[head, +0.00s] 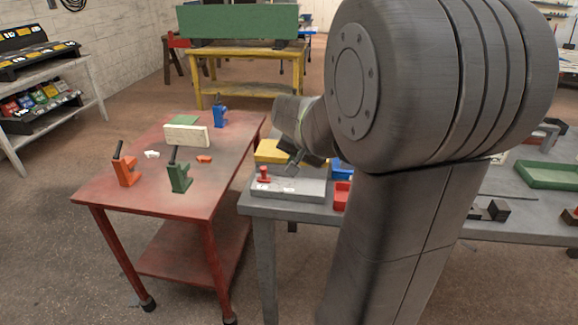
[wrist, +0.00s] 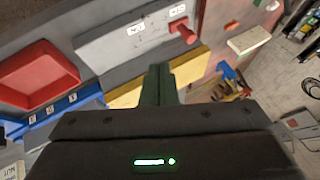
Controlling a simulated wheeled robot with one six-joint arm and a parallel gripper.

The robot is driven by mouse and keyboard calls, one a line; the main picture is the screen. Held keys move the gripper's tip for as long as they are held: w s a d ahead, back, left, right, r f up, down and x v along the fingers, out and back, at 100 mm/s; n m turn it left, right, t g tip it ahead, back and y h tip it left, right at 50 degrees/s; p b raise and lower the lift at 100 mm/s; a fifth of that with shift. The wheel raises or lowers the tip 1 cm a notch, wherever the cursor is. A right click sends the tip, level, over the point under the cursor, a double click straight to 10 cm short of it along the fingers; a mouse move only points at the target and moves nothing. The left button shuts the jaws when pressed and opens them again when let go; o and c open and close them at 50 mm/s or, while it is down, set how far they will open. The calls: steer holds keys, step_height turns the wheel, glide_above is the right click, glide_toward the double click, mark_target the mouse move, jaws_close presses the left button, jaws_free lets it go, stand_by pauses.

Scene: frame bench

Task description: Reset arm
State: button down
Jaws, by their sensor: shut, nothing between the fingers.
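My gripper (head: 293,165) is at the left end of the grey bench (head: 285,207), above a grey board (head: 310,188) beside a red knob (head: 263,174). In the wrist view its two dark fingers (wrist: 158,84) are together with nothing between them. The board (wrist: 125,42) and the knob (wrist: 183,30) also show there, beyond the fingertips. My arm is bent and covers much of the bench in the head view.
A yellow bin (head: 270,152), a blue bin (head: 341,173) and a red bin (head: 341,194) are close to my gripper. A red table (head: 135,190) at left holds orange, green and blue clamps and a pale block (head: 186,135). A green tray (head: 548,175) sits at right.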

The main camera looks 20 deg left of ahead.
steer(key=shift+s+d+r, duration=0.2)
steer(key=shift+d+r, duration=0.05)
steer(key=shift+r, duration=0.1)
steer(key=shift+f, duration=0.1)
